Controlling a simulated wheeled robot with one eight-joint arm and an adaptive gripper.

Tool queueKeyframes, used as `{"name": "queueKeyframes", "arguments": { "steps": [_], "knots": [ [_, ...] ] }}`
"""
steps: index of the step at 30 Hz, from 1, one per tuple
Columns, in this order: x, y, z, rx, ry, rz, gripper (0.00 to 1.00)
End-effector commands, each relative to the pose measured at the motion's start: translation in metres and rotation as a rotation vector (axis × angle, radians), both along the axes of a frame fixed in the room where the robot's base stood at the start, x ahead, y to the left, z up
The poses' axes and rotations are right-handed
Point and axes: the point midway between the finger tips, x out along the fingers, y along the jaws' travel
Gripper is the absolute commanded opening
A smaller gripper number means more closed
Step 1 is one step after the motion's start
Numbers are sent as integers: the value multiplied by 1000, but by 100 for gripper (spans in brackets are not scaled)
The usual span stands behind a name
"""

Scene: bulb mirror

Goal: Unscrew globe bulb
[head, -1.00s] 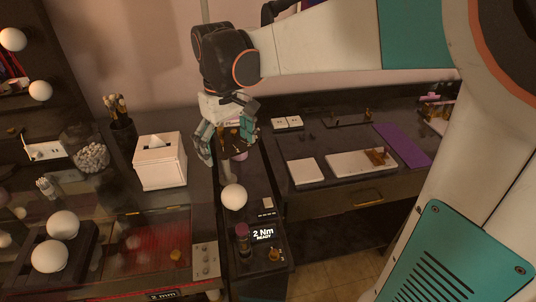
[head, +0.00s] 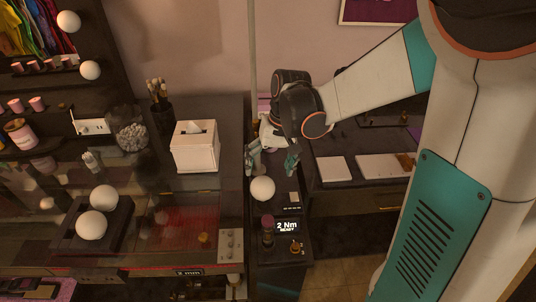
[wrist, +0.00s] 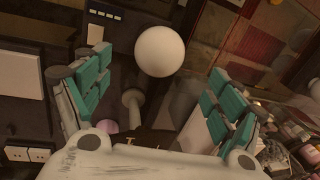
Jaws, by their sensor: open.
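A white globe bulb (head: 262,188) stands on the narrow dark console in the head view. My gripper (head: 271,163) is open, just behind and above this bulb, with nothing between its fingers. In the wrist view the same-looking white globe (wrist: 160,51) sits beyond the two teal-padded fingers, roughly centred between them and apart from both. Whether a base or socket is under the globe is hidden. Two more white globes (head: 104,197) (head: 91,225) rest on a dark tray at the left. Other globes (head: 70,21) (head: 90,70) are on the mirror frame.
The console display (head: 287,226) reads "2 Nm READY", with a dark knob-topped post (head: 267,232) beside it. A white tissue box (head: 196,150) and a brush cup (head: 163,118) stand left of my gripper. A pale stemmed piece (wrist: 132,98) shows between the fingers in the wrist view.

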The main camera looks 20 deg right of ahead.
Motion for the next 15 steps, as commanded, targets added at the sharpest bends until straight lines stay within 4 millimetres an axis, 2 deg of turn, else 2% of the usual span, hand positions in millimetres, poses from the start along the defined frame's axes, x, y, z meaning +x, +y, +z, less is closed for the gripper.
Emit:
{"name": "queueKeyframes", "arguments": {
  "steps": [1,6,15],
  "knots": [
    [1,2,-12,0,0,1,86],
    [2,8,-43,0,0,1,86],
    [4,16,-86,-1,0,2,86]
  ]
}}
